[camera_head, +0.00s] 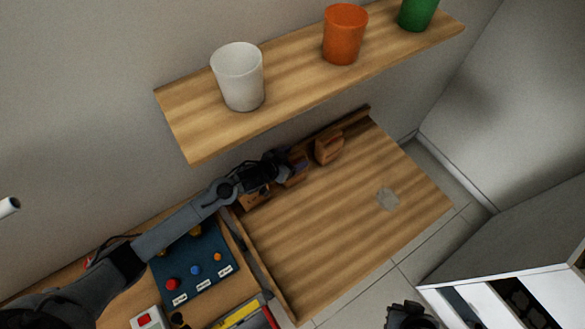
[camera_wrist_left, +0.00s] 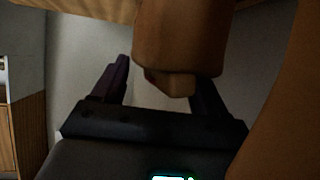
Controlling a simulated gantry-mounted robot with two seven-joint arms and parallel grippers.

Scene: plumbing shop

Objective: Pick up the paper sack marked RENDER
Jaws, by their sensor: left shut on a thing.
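Several small brown paper sacks stand along the back edge of the wooden table. One sack (camera_head: 329,147) stands just right of my left gripper (camera_head: 288,165). Another sack (camera_head: 256,194) is partly hidden behind my left arm. In the left wrist view a brown sack (camera_wrist_left: 182,40) sits between the fingers of my left gripper (camera_wrist_left: 160,85), which is shut on it. No RENDER marking can be read on any sack in these frames. My right gripper (camera_head: 408,318) shows only in part at the bottom edge, and its jaws cannot be made out.
A shelf (camera_head: 300,82) above the table holds a white cup (camera_head: 238,76), an orange cup (camera_head: 344,35) and a green cup (camera_head: 417,12). A grey patch (camera_head: 388,198) lies on the otherwise clear tabletop (camera_head: 330,235). A blue button panel (camera_head: 195,262) is at left.

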